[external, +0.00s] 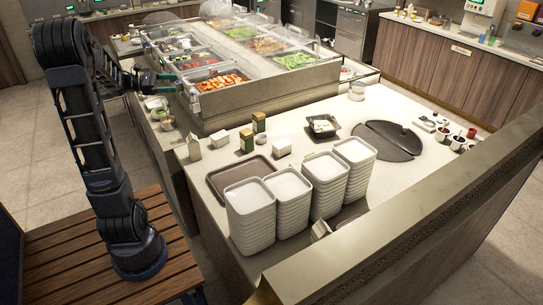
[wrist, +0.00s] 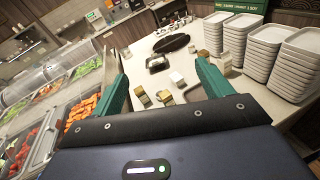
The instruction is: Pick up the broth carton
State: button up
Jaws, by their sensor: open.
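A small white carton (external: 194,148) with a peaked top, which looks like the broth carton, stands upright at the near-left edge of the counter in the external view. Its label is too small to read. My gripper (external: 150,78) is raised at the left end of the salad bar, above and apart from the carton. In the wrist view my gripper (wrist: 162,60) shows two green fingers spread wide with nothing held between them. Small tins and boxes show beyond them; I cannot tell the carton among these, and my gripper body hides the nearest counter.
A brown tray (external: 222,172) and tall stacks of white plates (external: 250,215) are nearer. The salad bar (external: 262,92) rises behind. A black bowl (external: 322,126) sits farther right.

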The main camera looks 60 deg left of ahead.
jog(key=s+a+n+t+y, duration=0.25)
jog(key=s+a+n, duration=0.2)
jog(key=a, duration=0.25)
send_near(193, 143)
jog(key=a+f, duration=0.2)
jog(key=shift+m+g, duration=0.25)
jog(key=shift+m, duration=0.2)
jog(key=w, duration=0.5)
jog(key=shift+w+d, duration=0.2)
jog(key=shift+d, duration=0.2)
jog(key=shift+w, duration=2.6)
jog(key=c, duration=1.4)
jog(key=shift+r, duration=0.15)
jog(key=shift+c, duration=0.2)
